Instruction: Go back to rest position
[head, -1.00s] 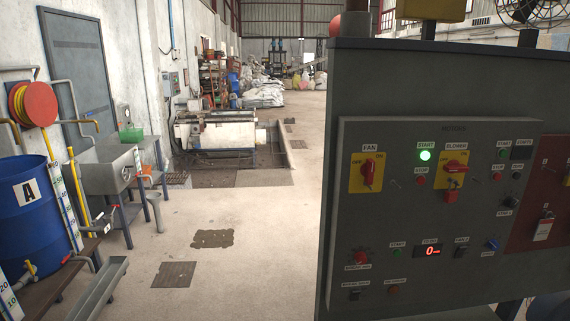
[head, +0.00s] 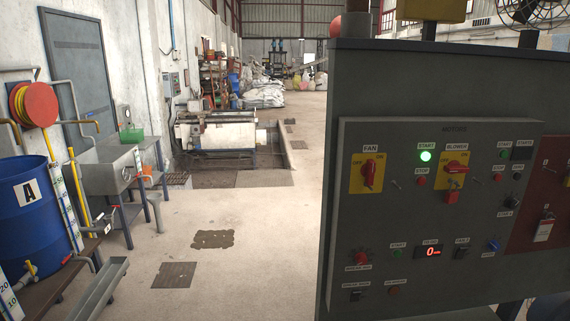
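Neither of my grippers nor my arms shows in the head view. A grey control panel (head: 400,215) stands close on the right. It has a red-and-yellow FAN switch (head: 368,173) and a red-and-yellow BLOWER switch (head: 453,173). A green START lamp (head: 425,156) is lit between them. A small display (head: 432,252) glows red below.
On the left are a blue barrel (head: 38,210) marked A, a sink (head: 112,167) and a red hose reel (head: 38,104). A white machine (head: 215,135) stands farther back. The concrete floor (head: 255,240) in the middle is clear apart from dark floor plates (head: 212,239).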

